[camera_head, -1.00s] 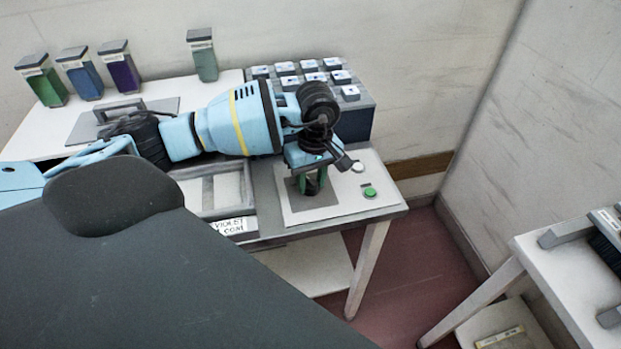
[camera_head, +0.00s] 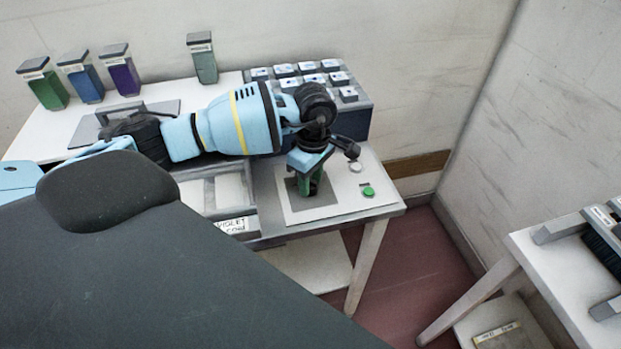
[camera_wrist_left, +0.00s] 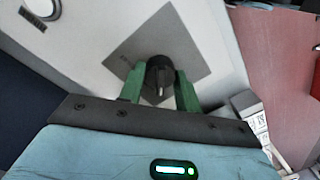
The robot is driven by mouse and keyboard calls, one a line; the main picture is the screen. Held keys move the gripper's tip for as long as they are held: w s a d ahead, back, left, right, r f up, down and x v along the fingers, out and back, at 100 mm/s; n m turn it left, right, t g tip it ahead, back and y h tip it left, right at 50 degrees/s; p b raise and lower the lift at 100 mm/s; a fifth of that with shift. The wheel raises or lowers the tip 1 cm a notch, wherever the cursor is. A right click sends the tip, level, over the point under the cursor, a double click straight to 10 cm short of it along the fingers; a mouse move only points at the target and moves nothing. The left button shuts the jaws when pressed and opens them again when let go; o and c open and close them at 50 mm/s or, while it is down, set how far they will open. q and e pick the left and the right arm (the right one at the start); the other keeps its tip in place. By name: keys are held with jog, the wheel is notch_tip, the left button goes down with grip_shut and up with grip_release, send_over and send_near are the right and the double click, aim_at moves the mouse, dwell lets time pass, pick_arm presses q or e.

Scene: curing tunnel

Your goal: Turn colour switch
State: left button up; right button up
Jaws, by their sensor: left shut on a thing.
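The colour switch is a dark round knob (camera_wrist_left: 160,78) on a grey square plate (camera_wrist_left: 185,48) in the left wrist view. My left gripper (camera_wrist_left: 160,90) has its green fingers on either side of the knob and is shut on it. In the head view my left gripper (camera_head: 308,185) points down over the grey plate (camera_head: 318,208) on the white panel; the knob is hidden there behind the gripper. My right gripper is not in view.
A green button (camera_head: 368,192) and a white button (camera_head: 355,167) sit right of the gripper. A block of labelled switches (camera_head: 352,120) stands behind the arm. Coloured containers (camera_head: 125,78) line the back left. A second table (camera_head: 570,270) is at right.

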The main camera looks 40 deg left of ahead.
aim_at(312, 180)
pick_arm(q)
jog(key=o, duration=1)
jog(key=shift+c, duration=0.2)
jog(key=shift+w+r, duration=0.2)
jog(key=shift+r, duration=3.7)
jog(key=shift+f, duration=0.1)
